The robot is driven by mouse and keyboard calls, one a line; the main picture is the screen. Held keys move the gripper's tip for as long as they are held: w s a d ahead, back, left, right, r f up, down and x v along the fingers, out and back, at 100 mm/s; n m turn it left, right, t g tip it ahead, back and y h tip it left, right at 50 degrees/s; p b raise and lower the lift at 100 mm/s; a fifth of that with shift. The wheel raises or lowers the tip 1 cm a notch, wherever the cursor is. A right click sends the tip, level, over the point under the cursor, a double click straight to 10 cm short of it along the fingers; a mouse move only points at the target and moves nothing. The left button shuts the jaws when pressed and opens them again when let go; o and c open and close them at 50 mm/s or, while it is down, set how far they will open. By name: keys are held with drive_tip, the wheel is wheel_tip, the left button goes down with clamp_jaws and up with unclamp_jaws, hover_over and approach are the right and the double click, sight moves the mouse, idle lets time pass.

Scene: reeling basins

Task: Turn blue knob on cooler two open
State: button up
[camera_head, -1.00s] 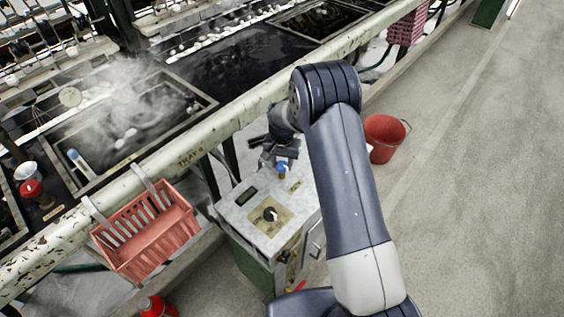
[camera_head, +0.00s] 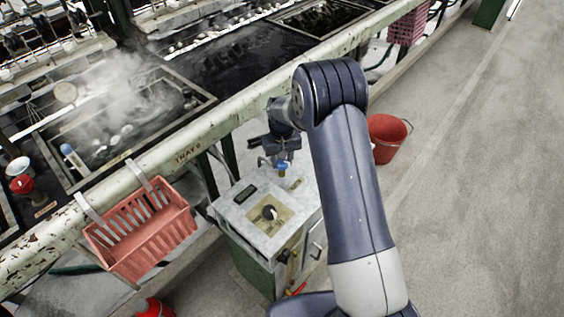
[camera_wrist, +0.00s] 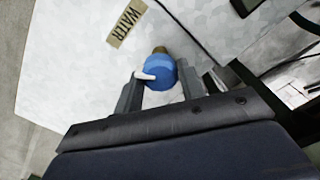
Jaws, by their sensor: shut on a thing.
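The blue knob (camera_head: 283,172) stands on the pale top of a box-shaped cabinet (camera_head: 232,212), near its back edge. In the wrist view the blue knob (camera_wrist: 160,72) has a white pointer directed left and a brass-coloured stem, beside a label reading WATER (camera_wrist: 127,23). My gripper (camera_head: 277,163) reaches down to the knob from above. In the wrist view its two fingers (camera_wrist: 162,84) stand on either side of the knob and are shut on it. No number is readable on the cabinet.
A black dial (camera_head: 269,212) and a small display (camera_head: 245,194) are on the same cabinet top. A coral basket (camera_head: 140,235) hangs from the basin rail (camera_head: 240,112) at left. A red bucket (camera_head: 387,140) stands right of my arm. The floor at right is clear.

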sight(282, 161)
drive_tip(key=n+b, duration=0.1)
drive_tip(key=n, duration=0.4)
drive_tip(key=shift+n, duration=0.3)
drive_tip(key=n+b, duration=0.1)
drive_tip(key=n, duration=0.4)
drive_tip(key=shift+n, duration=0.4)
drive_tip(key=o, duration=1)
drive_tip(key=shift+r, duration=0.1)
wheel_tip(282, 161, up, 11)
drive_tip(key=shift+f, duration=0.2)
